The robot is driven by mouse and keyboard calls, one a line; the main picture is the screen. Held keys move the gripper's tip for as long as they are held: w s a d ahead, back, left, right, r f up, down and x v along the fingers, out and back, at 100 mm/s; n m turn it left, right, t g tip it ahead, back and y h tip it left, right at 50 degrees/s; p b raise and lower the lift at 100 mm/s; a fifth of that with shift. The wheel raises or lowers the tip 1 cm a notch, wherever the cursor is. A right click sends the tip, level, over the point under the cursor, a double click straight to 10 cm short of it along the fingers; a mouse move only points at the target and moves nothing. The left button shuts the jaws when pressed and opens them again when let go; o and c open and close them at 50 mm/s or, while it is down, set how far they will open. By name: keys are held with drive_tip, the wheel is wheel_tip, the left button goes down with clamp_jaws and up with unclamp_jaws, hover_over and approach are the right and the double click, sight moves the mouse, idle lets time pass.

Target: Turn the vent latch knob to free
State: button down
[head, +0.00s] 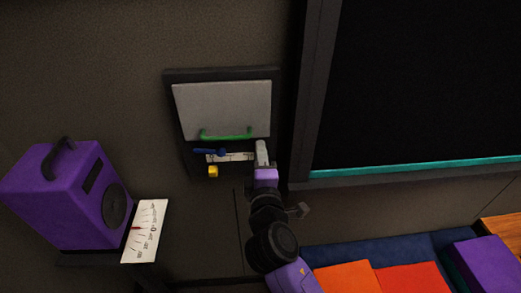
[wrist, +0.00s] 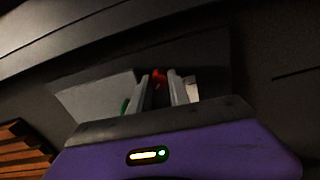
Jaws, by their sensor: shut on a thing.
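The wall panel (head: 178,125) has a dark frame and a pale grey door (head: 222,105) with a green handle (head: 226,135). My gripper (head: 262,148) is at the panel's lower right corner. In the wrist view, my gripper's two pale fingers (wrist: 167,88) are closed around a small red knob (wrist: 159,76), of which only a bit shows. In the head view the gripper hides this knob. Its turn angle and any marks around it cannot be made out. Below the door are a blue lever (head: 210,152), a pale label strip (head: 231,157) and a yellow knob (head: 213,171).
A purple box with a handle (head: 65,195) stands at the left beside a white scale card (head: 146,230). A dark window with a teal sill (head: 420,167) is at the right. Orange, red and purple blocks (head: 480,265) lie at the lower right.

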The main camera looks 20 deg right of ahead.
drive_tip(key=shift+n, duration=0.4)
drive_tip(key=c, duration=1.2)
unclamp_jaws()
drive_tip(key=shift+f, duration=0.1)
